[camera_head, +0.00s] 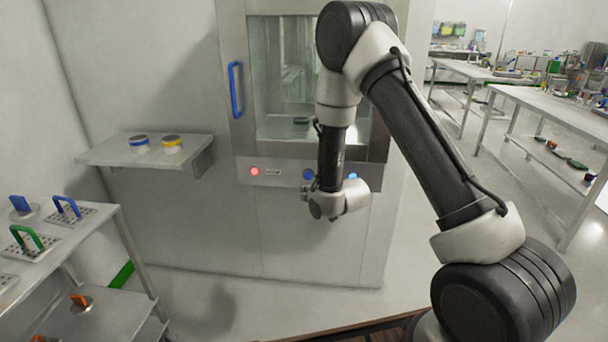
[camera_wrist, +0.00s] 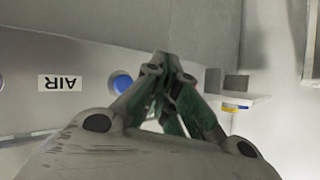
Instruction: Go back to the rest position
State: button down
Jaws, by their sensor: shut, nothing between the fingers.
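My gripper (camera_wrist: 164,62) is shut and empty in the wrist view, its fingertips together. In the head view my arm reaches forward and bends down in front of a tall cabinet (camera_head: 215,225), its wrist low before the button panel. The fingers are mostly hidden there behind my wrist. The panel carries a red lit button (camera_head: 255,171), a blue button (camera_head: 308,174) and another blue one (camera_head: 352,177) partly behind my arm. In the wrist view a blue button (camera_wrist: 122,84) and an upside-down AIR label (camera_wrist: 60,83) lie left of the fingers.
The cabinet has a glass door with a blue handle (camera_head: 235,90). A wall shelf (camera_head: 100,152) holds two jars to the left. A rack (camera_head: 75,240) with coloured-handled items stands at the left front. Benches (camera_head: 560,110) stand at the right. Floor between is clear.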

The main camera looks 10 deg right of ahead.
jog(key=s+d+f+g+h, duration=0.2)
jog(key=s+d+f+g, duration=0.1)
jog(key=s+f+g, duration=0.45)
jog(key=s+d+r+n+g+h, duration=0.1)
jog(key=s+d+r, duration=0.2)
jog(key=s, duration=0.4)
jog(key=s+d+r, duration=0.4)
jog(key=s+r, duration=0.4)
jog(key=r, duration=0.3)
jog(key=s+d+r+m+t, duration=0.1)
jog(key=s+d+r, duration=0.3)
jog(key=s+r, duration=0.4)
jog(key=s+d+r+m+h, duration=0.1)
jog(key=s+d+r, duration=0.3)
jog(key=s+r, duration=0.5)
notch_tip(320, 180, up, 6)
jog(key=shift+d+f, duration=0.1)
jog(key=shift+d, duration=0.05)
